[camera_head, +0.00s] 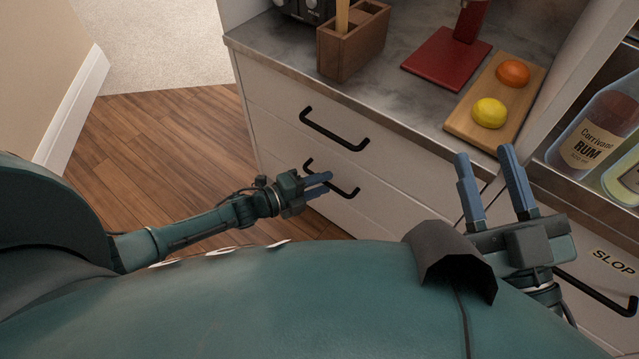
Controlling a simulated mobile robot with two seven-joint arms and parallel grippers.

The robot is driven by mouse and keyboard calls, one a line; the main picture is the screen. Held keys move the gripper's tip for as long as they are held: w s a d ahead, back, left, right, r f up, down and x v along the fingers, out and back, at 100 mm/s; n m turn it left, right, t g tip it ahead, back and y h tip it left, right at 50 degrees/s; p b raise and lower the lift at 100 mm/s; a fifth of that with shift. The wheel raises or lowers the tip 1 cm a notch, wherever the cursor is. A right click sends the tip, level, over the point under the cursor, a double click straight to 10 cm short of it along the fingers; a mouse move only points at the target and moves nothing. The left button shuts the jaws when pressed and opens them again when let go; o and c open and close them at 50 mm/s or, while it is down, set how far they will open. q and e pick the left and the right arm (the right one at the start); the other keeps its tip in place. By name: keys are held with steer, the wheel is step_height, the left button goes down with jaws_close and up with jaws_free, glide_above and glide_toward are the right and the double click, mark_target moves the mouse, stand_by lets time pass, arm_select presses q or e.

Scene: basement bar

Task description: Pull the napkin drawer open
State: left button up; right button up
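Two white drawer fronts sit under the counter, an upper drawer (290,112) and a lower drawer (375,205). Both look closed, and no napkin label is visible. The upper drawer has a black bar handle (335,130); the lower one has a similar black handle (347,193). My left gripper (330,182) is at the lower handle, its blue fingers overlapping the handle's left part. I cannot tell whether it grips the handle or is only in front of it. My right gripper (487,158) is open and empty, fingers pointing up, before the cabinet at right.
On the counter (412,105) are a wooden caddy (345,50), a red stand (445,62), and a board (520,100) with an orange and a lemon. Rum (590,140) and another bottle stand at right, above a front marked SLOP (612,260). Wooden floor (150,150) is clear at left.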

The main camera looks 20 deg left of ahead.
arm_select(q)
jaws_close()
stand_by(0.3)
steer(key=shift+s, duration=0.15)
